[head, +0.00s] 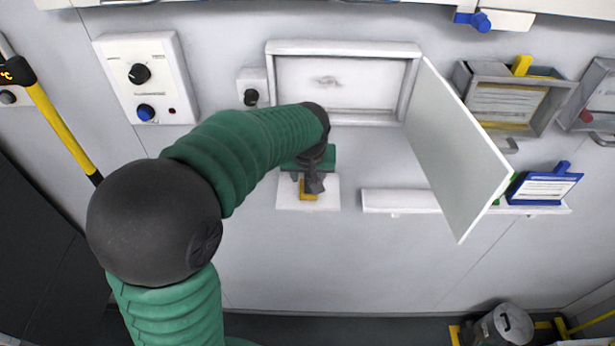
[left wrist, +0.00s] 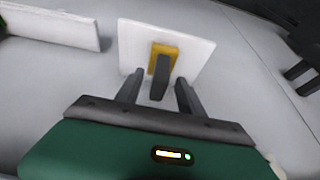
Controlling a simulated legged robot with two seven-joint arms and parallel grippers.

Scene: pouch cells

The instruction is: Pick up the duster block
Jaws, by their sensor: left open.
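The duster block appears to be the yellow block (left wrist: 172,50) with a dark grey bar (left wrist: 160,75) standing out from it. It sits on a white plate (left wrist: 197,50) on the wall. In the head view the yellow block (head: 308,196) is partly hidden by my left gripper (head: 314,185), in front of the white plate (head: 328,203). In the left wrist view my left gripper (left wrist: 160,78) is open, one finger on each side of the grey bar. I cannot tell whether the fingers touch it. My right gripper is not in view.
An open white cabinet (head: 342,47) is above, its door (head: 455,150) swung out to the right. A narrow white shelf (head: 400,201) is right of the plate, with a blue-framed card (head: 543,187). A control box (head: 150,78) is upper left. The wall below is clear.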

